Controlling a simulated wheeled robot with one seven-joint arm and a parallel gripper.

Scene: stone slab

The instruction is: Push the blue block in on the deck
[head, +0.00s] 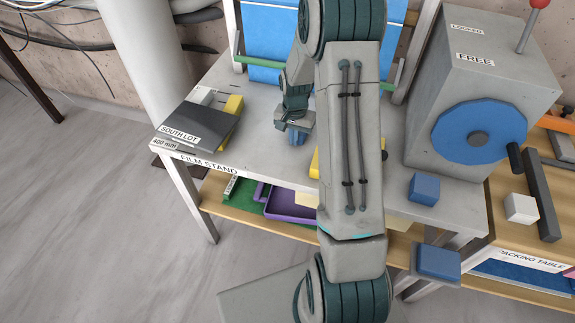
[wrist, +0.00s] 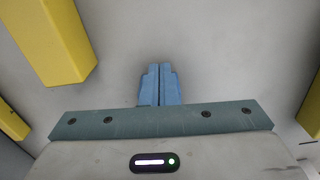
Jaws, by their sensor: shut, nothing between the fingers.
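A blue block (head: 425,188) sits on the grey slab (head: 455,212) near its front right edge, right of my arm. My gripper (head: 297,138) is low over the slab, left of my forearm and well away from this block. Its blue fingers are pressed together with nothing between them, and they also show in the wrist view (wrist: 160,86). The blue block is not in the wrist view. A second blue-topped piece (head: 438,262) shows lower, in front of the slab; I cannot tell what holds it.
Yellow blocks (head: 233,106) (wrist: 55,40) stand left of my gripper, and another yellow piece (head: 315,163) is partly behind my forearm. A dark sloped plate (head: 205,124) lies at the left. A grey machine with a blue wheel (head: 480,128) stands behind the blue block.

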